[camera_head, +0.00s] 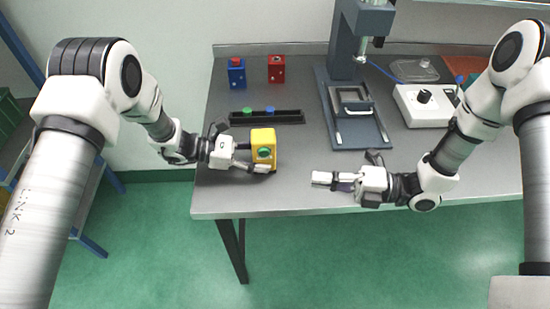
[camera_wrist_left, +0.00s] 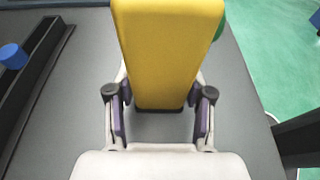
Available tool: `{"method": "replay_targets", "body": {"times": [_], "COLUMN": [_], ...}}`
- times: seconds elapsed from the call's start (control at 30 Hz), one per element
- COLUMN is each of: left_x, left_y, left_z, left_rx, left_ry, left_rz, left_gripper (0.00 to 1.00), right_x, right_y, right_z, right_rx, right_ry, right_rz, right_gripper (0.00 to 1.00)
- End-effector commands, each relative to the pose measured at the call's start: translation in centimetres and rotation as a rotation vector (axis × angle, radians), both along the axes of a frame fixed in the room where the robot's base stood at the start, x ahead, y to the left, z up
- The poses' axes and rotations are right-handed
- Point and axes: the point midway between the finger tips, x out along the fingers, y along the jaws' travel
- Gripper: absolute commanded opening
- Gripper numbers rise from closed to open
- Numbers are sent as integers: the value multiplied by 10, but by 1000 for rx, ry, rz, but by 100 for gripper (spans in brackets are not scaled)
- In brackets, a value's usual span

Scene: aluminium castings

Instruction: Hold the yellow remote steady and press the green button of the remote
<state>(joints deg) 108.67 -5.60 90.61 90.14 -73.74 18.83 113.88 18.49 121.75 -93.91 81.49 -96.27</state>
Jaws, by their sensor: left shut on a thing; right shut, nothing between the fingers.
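The yellow remote (camera_head: 262,138) stands upright at the left of the grey table, its green button (camera_head: 264,153) on the side toward the table's front. My left gripper (camera_head: 258,157) is shut on the remote from the left. In the left wrist view the yellow remote (camera_wrist_left: 168,50) fills the space between the fingers of my left gripper (camera_wrist_left: 160,115), and a sliver of the green button (camera_wrist_left: 219,28) shows at its right edge. My right gripper (camera_head: 318,179) is shut and empty, pointing left, to the right of the remote and apart from it.
A black rack (camera_head: 288,118) with a green and a blue piece lies behind the remote. A blue box (camera_head: 236,76) and a red box (camera_head: 277,70) stand further back. A grey press (camera_head: 345,105) and a white device (camera_head: 425,108) stand to the right. Bare table separates the remote and right gripper.

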Motion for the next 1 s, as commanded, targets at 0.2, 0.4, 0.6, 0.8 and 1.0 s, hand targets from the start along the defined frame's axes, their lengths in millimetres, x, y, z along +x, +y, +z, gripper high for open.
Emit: {"method": "replay_targets", "body": {"times": [0.2, 0.4, 0.6, 0.8, 1.0], "left_x": [0, 0, 0, 0, 0], "left_y": [0, 0, 0, 0, 0], "left_z": [-1, -1, -1, -1, -1], "left_rx": [1, 1, 1, 1, 1], "left_ry": [1, 1, 1, 0, 0], "left_rz": [-1, -1, -1, 0, -1], "left_gripper": [32, 32, 32, 32, 32], "right_x": [4, 12, 31, 56, 60], "right_y": [25, 68, 98, 98, 98], "right_z": [-1, -2, -2, -3, -3], "right_rx": [-4, -5, -1, -1, -2], "right_ry": [2, 1, -3, 1, 2], "right_rz": [7, 8, 0, 0, 0], "right_gripper": [0, 0, 0, 0, 0]}}
